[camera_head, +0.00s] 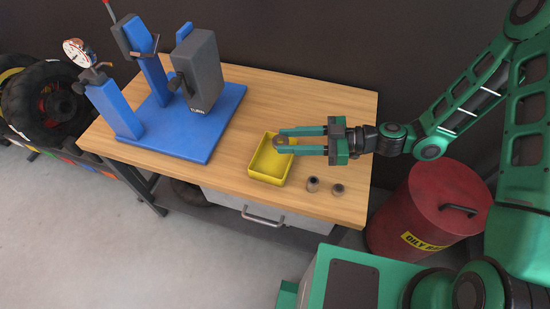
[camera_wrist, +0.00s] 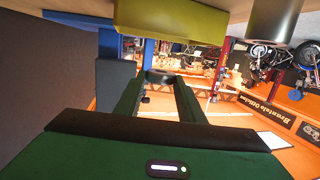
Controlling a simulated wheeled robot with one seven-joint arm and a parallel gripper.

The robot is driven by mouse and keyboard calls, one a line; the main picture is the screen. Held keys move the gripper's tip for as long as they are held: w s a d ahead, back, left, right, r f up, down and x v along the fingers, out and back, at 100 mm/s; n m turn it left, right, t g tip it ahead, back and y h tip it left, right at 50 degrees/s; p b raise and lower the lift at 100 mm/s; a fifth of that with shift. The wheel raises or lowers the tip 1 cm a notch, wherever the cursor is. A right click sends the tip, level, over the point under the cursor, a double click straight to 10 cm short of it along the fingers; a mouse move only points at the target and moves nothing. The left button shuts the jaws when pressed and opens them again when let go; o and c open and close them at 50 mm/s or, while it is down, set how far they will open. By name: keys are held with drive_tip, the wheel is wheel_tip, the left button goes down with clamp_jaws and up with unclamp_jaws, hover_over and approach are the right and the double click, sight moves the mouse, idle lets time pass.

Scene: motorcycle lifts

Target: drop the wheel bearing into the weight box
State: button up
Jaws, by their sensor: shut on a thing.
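The wheel bearing (camera_head: 280,141) is a small grey-brown ring between my fingertips. It also shows as a dark ring in the wrist view (camera_wrist: 160,76). My gripper (camera_head: 281,141) points left and is shut on it; the fingers look level. The weight box is probably the yellow open-topped tray (camera_head: 268,179) on the bench. In the head view the bearing overlaps its far right part; its exact height above the tray is hard to tell. The tray's yellow wall also shows at the top of the wrist view (camera_wrist: 165,22). The fingers hide part of the tray.
Two small dark cylindrical parts (camera_head: 313,185) (camera_head: 338,190) stand on the wooden bench (camera_head: 338,101), right of the tray. A blue stand (camera_head: 195,140) with a grey block fills the bench's left. A red oily-rag bin (camera_head: 420,220) stands at the right.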

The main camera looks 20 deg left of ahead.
drive_tip(key=o, duration=1.2)
drive_tip(key=shift+c, duration=0.2)
drive_tip(key=v, duration=1)
drive_tip(key=shift+w+d, duration=0.15)
drive_tip(key=shift+d, duration=0.2)
